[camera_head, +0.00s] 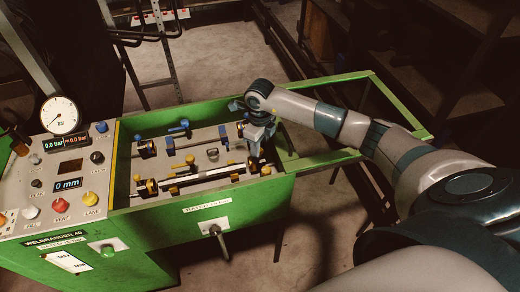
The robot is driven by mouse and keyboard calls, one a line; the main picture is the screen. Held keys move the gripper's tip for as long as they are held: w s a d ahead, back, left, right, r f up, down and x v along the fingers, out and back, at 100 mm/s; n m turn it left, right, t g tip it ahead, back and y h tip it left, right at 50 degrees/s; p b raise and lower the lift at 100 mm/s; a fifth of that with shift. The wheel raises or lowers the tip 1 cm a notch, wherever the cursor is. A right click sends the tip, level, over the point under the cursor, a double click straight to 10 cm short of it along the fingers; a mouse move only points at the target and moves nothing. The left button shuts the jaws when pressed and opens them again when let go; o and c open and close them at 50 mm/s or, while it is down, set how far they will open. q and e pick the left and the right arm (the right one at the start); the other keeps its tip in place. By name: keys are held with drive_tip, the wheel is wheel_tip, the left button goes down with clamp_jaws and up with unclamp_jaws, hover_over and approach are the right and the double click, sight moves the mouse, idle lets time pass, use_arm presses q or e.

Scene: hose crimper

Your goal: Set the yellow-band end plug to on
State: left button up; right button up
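The green machine's tray (212,202) holds horizontal rods with yellow fittings in the nearer row and blue fittings in the farther row. A black fitting with a yellow band (151,187) sits at the left end of the nearer row. A yellow piece (265,170) sits at that row's right end. I cannot tell for sure which of these is the end plug, nor its setting. My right gripper (256,147) points down into the tray's right end, near the rods' ends, partly hiding them. Its fingers are too small to tell open from shut. My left gripper is out of view.
The control panel at left carries a round gauge (60,115), a red display, and several knobs, including a yellow one (90,198). A lever (216,236) sticks out of the tray's front. An empty green frame (395,105) extends right. Shelving stands behind.

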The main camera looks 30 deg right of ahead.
sight(250, 160)
clamp_jaws()
drive_tip(key=a+b, duration=0.1)
drive_tip(key=w+a, duration=0.1)
drive_tip(key=a, duration=0.1)
drive_tip(key=shift+f+b, duration=0.1)
drive_tip(key=shift+b, duration=0.25)
drive_tip(key=shift+a, duration=0.2)
drive_tip(key=shift+c, duration=1)
unclamp_jaws()
drive_tip(key=shift+o, duration=1)
drive_tip(key=shift+a, duration=0.1)
drive_tip(key=shift+r, duration=0.2)
